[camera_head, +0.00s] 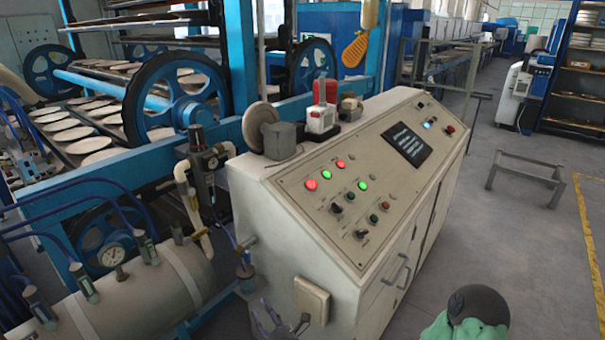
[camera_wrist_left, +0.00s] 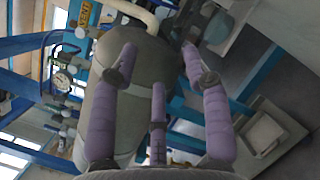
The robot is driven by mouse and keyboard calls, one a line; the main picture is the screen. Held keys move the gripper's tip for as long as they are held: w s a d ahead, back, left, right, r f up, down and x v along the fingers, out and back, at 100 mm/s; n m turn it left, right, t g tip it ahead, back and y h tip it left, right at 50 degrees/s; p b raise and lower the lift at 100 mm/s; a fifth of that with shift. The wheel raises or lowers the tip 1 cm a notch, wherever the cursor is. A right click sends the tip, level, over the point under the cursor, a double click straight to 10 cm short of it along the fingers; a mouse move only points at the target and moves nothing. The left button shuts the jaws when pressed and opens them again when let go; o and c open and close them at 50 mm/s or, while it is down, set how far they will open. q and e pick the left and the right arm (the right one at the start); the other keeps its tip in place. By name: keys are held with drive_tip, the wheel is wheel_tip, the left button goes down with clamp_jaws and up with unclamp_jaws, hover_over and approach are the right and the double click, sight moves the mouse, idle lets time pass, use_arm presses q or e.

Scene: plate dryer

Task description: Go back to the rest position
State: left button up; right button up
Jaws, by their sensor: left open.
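My left gripper (camera_head: 284,318) shows at the bottom edge of the head view, in front of the near end of the white control cabinet (camera_head: 285,235). My right gripper cannot be made out in the head view.
The cabinet carries a pale switch box (camera_head: 312,300) and a sloped panel with lit buttons (camera_head: 362,186). The floor (camera_head: 530,240) at right is mostly clear, with a low metal frame (camera_head: 525,160).

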use_arm(q)
drive_tip(key=s+f+m+g+h+p, duration=0.25)
drive_tip(key=f+m+h, duration=0.3)
drive_tip(key=m, duration=0.35)
drive_tip(key=s+f+m+g+h+p, duration=0.1)
drive_tip(key=s+f+m+g+h, duration=0.3)
drive_tip(key=f+m, duration=0.45)
drive_tip(key=s+r+m+g+h+p, duration=0.1)
drive_tip(key=s+m+g, duration=0.3)
drive_tip(key=s, duration=0.9)
drive_tip(key=s+d+r+m+g+h+p, duration=0.1)
drive_tip(key=s+m+g+h, duration=0.3)
drive_tip(key=s+m, duration=0.7)
drive_tip(key=shift+s+d+g, duration=0.3)
drive_tip(key=shift+s+g, duration=0.25)
drive_tip(key=shift+s, duration=0.3)
